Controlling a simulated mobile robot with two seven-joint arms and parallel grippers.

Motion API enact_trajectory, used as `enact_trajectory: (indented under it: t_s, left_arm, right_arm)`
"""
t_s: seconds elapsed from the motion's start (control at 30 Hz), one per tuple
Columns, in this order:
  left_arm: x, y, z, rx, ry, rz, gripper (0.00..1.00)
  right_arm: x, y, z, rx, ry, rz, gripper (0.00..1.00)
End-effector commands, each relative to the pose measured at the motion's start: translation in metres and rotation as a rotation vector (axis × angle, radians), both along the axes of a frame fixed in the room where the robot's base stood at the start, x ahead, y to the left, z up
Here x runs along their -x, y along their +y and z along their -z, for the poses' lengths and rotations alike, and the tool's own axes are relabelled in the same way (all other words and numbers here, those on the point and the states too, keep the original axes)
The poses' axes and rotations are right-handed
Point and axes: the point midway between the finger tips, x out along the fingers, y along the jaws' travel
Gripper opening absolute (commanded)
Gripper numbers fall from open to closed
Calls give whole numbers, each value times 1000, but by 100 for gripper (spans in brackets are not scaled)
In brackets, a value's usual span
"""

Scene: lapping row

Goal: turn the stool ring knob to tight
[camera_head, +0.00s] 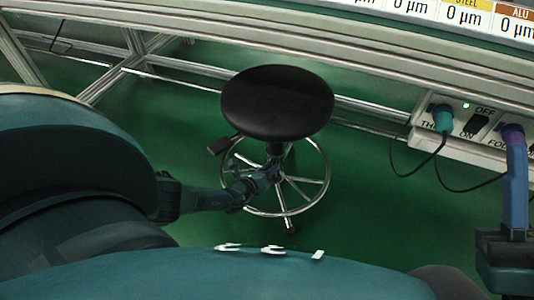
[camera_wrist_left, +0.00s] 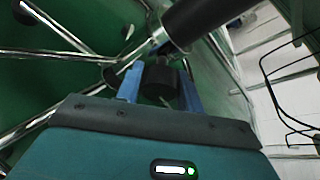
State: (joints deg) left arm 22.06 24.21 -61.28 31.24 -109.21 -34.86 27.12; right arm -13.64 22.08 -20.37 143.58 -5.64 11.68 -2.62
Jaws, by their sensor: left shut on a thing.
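The stool has a round black seat (camera_head: 277,102) and a chrome foot ring (camera_head: 327,166) with spokes below it. My left gripper (camera_head: 268,172) reaches in from the left, under the seat at the stool's column. In the left wrist view a black knob (camera_wrist_left: 159,80) sits between the two blue fingers of my left gripper (camera_wrist_left: 158,76), which is shut on it. The dark column (camera_wrist_left: 200,18) rises just beyond. The knob's setting mark does not show. My right gripper (camera_head: 515,150) is at the right edge, seen edge-on, in front of the socket strip; its opening cannot be told.
A black lever (camera_head: 222,145) sticks out left under the seat. A bench frame rail (camera_head: 370,64) runs behind the stool. A socket strip (camera_head: 430,140) at right holds a teal plug (camera_head: 443,117) and hanging black cables. Green floor (camera_head: 365,225) is clear right of the stool.

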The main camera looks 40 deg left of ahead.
Motion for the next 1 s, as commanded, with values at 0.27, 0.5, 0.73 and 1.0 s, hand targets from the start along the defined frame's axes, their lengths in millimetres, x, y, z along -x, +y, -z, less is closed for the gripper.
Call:
enact_trajectory:
  t_s: [0.27,0.5,0.73,1.0]
  left_arm:
    - [-1,1,-1,0,-3,-3,58]
    - [0,0,-1,0,-2,-1,59]
    - [20,1,-11,0,1,-1,59]
    - [77,0,-32,0,3,-1,59]
  right_arm:
    - [0,0,0,0,0,0,36]
    - [0,0,0,0,0,0,36]
    - [-5,2,11,-14,135,1,36]
    - [-5,6,50,-47,464,6,36]
